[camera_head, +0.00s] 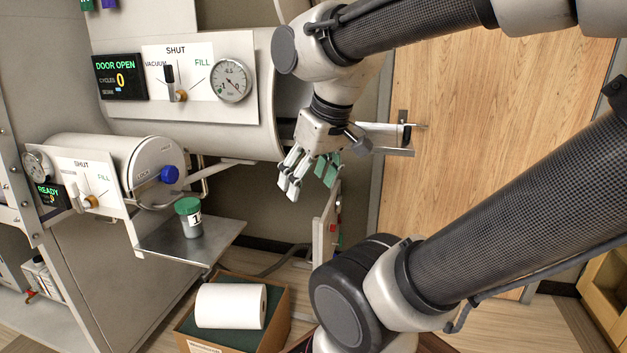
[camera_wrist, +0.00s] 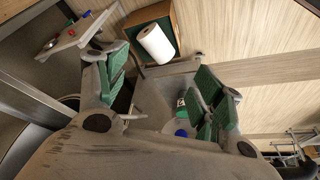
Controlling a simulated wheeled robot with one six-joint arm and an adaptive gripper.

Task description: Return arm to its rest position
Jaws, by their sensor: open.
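My gripper (camera_head: 311,178) hangs in the air in front of the open mouth of the large chamber, its fingers pointing down. Its fingers with green pads are spread apart with nothing between them; they also show in the wrist view (camera_wrist: 165,85). A small jar with a green lid and a label reading 1 (camera_head: 189,222) stands upright on the metal shelf (camera_head: 165,240) of the small chamber, to the lower left of my gripper and apart from it. In the wrist view, a green and white thing that looks like this jar shows beyond the fingers.
The large chamber (camera_head: 190,124) has a display reading DOOR OPEN and a lever panel marked SHUT. The small chamber's round door (camera_head: 155,165) with a blue knob is closed. A box (camera_head: 270,335) holding a white paper roll (camera_head: 231,306) stands below. A wooden door (camera_head: 480,120) stands behind.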

